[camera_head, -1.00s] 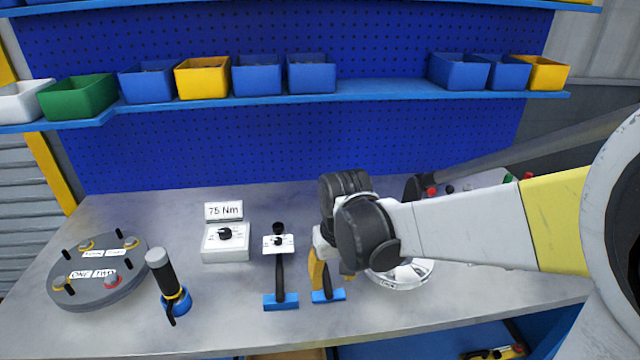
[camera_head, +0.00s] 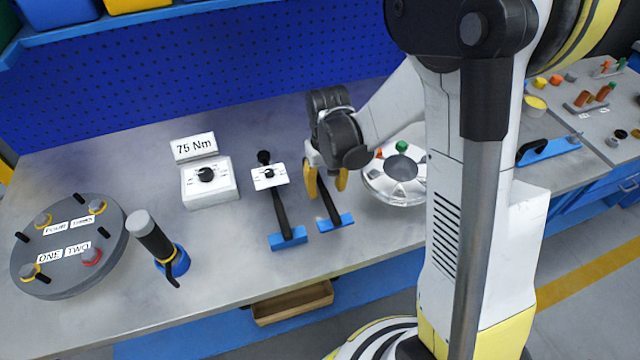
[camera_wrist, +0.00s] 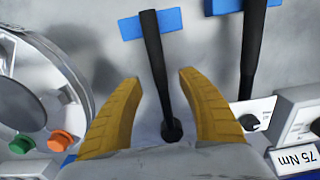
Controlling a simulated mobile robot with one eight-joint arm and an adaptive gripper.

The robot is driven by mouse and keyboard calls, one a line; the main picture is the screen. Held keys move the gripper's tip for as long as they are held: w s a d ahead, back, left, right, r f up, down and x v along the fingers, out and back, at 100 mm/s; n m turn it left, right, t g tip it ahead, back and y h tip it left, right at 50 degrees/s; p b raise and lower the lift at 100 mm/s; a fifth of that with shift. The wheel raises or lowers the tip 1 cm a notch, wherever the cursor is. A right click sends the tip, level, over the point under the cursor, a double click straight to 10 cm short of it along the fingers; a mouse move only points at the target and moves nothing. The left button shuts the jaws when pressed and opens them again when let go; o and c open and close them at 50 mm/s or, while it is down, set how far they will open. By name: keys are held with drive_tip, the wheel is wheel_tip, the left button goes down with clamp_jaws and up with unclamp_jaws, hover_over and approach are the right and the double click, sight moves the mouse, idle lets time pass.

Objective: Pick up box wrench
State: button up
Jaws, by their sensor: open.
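The box wrench, as I take it, is a slim black bar (camera_head: 329,206) with a blue block (camera_head: 336,222) at its near end, on the grey bench. In the wrist view the black bar (camera_wrist: 154,62) runs between my yellow fingers, ending in a round black head low in the picture. My gripper (camera_head: 327,184) is open above the bar, one finger on each side. In the wrist view, gaps show between the bar and both fingers of my gripper (camera_wrist: 160,80). My gripper hides the wrench's far end in the head view.
Left of it stands a similar black tool (camera_head: 281,214) with a white plate and blue block. A 75 Nm box (camera_head: 208,187), a black-handled tool (camera_head: 155,242) and a grey round plate (camera_head: 65,262) are further left. A silver flanged shell (camera_head: 396,190) is close right.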

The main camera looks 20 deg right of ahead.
sight(325, 192)
wheel_tip(325, 192, down, 4)
drive_tip(key=shift+w+r+b, duration=0.15)
drive_tip(key=shift+b, duration=0.45)
drive_tip(key=shift+r, duration=0.1)
clamp_jaws()
drive_tip(key=shift+r, duration=0.15)
wheel_tip(325, 192, up, 5)
drive_tip(key=p, duration=0.2)
drive_tip(key=shift+f+p, duration=0.2)
drive_tip(key=shift+p, duration=0.15)
drive_tip(key=d+r+p, duration=0.1)
drive_tip(key=d+r, duration=0.1)
drive_tip(key=d, duration=0.1)
drive_tip(key=s+d+r+p, duration=0.1)
drive_tip(key=d+r, duration=0.1)
drive_tip(key=d, duration=0.2)
drive_tip(key=s+d+r+p, duration=0.1)
drive_tip(key=d+r, duration=0.1)
drive_tip(key=d, duration=0.2)
drive_tip(key=shift+d+r, duration=0.1)
drive_tip(key=shift+d, duration=0.15)
drive_tip(key=c, duration=1)
unclamp_jaws()
clamp_jaws()
